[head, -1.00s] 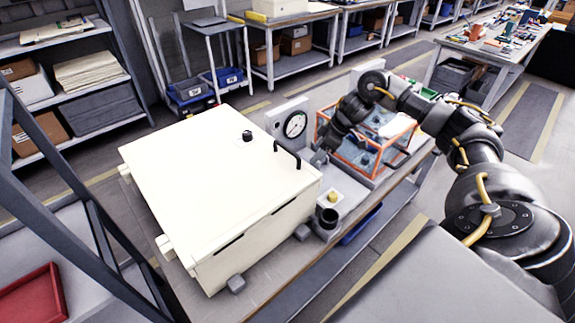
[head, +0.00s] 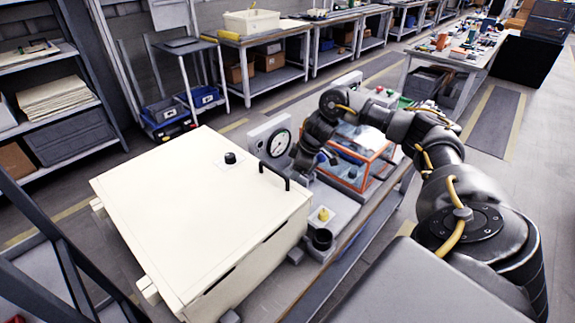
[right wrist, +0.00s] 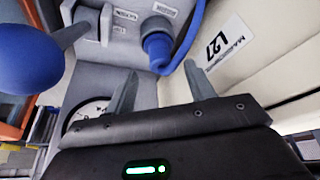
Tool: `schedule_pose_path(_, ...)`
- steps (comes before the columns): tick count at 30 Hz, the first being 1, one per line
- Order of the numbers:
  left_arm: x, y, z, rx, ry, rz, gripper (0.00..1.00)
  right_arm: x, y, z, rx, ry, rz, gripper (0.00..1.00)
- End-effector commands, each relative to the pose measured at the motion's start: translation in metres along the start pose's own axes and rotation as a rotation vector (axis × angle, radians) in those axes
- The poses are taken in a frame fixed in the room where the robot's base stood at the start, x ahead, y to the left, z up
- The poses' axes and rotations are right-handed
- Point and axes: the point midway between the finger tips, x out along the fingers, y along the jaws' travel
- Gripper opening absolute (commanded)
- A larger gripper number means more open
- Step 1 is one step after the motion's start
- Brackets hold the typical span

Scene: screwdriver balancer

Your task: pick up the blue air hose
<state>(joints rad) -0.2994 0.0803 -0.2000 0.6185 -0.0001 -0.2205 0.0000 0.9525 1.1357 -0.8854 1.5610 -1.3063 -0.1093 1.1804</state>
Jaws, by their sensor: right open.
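In the right wrist view the blue air hose (right wrist: 186,45) curves down beside a blue round fitting (right wrist: 157,45) on a grey panel. My right gripper (right wrist: 160,70) is open and empty, its two fingers apart just below the fitting and the hose bend. The fingers do not visibly grip anything. In the head view my right gripper (head: 306,165) hangs between the dial gauge and the orange-framed box; its fingers are hard to make out, and the hose is not clearly visible there. My left gripper is out of view.
A large cream cabinet (head: 200,205) with a black handle stands left of the gripper. A dial gauge (head: 279,143) and the orange-framed clear box (head: 362,152) flank it. A blue rounded knob (right wrist: 30,55) is close at left in the wrist view.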

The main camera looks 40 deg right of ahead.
Motion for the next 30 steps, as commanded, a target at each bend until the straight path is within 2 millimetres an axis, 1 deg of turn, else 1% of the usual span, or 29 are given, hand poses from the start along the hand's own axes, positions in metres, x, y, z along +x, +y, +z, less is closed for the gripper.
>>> schedule_pose_path(2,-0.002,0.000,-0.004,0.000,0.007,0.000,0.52,0.003,0.000,0.000,0.001,-0.001,-0.001,0.54)
schedule_pose_path(4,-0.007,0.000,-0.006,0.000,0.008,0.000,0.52,0.010,-0.001,0.000,0.002,-0.003,-0.003,0.54)
schedule_pose_path(8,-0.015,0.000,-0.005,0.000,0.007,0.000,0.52,0.029,0.000,-0.001,0.002,-0.004,-0.002,0.54)
schedule_pose_path(9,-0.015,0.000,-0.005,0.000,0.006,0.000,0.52,0.036,0.000,-0.001,0.002,-0.003,-0.003,0.54)
schedule_pose_path(12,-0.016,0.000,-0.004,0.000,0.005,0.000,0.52,0.047,0.000,0.000,0.002,-0.002,-0.002,0.54)
schedule_pose_path(15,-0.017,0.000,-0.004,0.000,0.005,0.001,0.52,0.052,0.000,0.000,0.000,-0.001,-0.001,0.54)
schedule_pose_path(21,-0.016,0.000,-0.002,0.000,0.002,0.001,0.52,0.052,0.000,0.000,0.000,-0.001,0.000,0.54)
schedule_pose_path(30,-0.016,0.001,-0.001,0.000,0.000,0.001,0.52,0.052,0.000,0.000,0.000,-0.001,0.000,0.15)
